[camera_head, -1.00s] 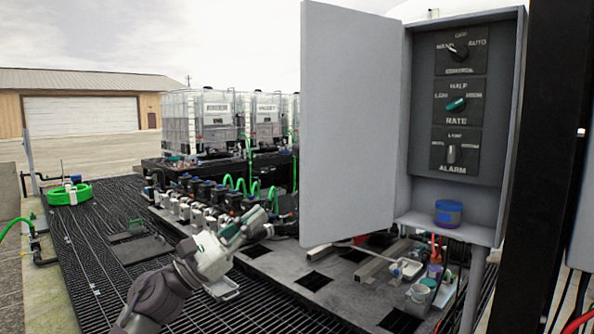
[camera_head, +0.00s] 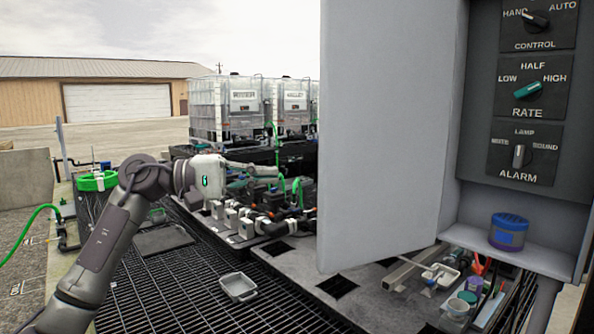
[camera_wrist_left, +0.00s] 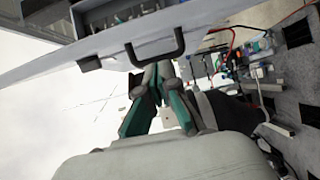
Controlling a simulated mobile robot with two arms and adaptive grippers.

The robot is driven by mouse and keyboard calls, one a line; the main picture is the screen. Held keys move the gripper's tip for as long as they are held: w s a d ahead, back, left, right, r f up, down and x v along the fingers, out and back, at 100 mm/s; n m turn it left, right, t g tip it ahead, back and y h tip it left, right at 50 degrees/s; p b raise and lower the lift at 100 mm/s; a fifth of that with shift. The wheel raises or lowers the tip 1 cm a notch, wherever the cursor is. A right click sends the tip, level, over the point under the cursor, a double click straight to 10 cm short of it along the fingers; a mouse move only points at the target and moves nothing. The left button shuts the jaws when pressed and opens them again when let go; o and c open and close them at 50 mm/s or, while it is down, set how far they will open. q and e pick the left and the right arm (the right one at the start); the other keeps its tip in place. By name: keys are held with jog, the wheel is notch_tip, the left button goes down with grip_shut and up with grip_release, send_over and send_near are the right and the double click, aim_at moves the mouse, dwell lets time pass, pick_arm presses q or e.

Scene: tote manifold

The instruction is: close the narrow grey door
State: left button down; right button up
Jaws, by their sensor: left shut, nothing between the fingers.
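The narrow grey door (camera_head: 385,130) stands open, swung out to the left of the grey control cabinet (camera_head: 480,110). My left gripper (camera_head: 272,170) is to the left of the door in the head view, pointing right, shut and empty. In the left wrist view its teal and grey fingers (camera_wrist_left: 160,78) are together, just below a dark bar handle (camera_wrist_left: 156,48) on a grey panel (camera_wrist_left: 60,72) that looks like the door. I cannot tell whether the fingers touch the handle. My right gripper is not in view.
The open cabinet shows several dials and a blue-lidded jar (camera_head: 508,232) on its bottom ledge. A grey tray (camera_head: 238,287) lies on the grating. A valve manifold (camera_head: 250,215) and caged tanks (camera_head: 228,108) stand behind my left arm.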

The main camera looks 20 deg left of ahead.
pick_arm(q)
jog(key=s+p+x, duration=0.1)
jog(key=p+x, duration=0.3)
jog(key=x, duration=0.5)
jog(key=shift+d+r, duration=0.15)
jog(key=shift+d, duration=0.05)
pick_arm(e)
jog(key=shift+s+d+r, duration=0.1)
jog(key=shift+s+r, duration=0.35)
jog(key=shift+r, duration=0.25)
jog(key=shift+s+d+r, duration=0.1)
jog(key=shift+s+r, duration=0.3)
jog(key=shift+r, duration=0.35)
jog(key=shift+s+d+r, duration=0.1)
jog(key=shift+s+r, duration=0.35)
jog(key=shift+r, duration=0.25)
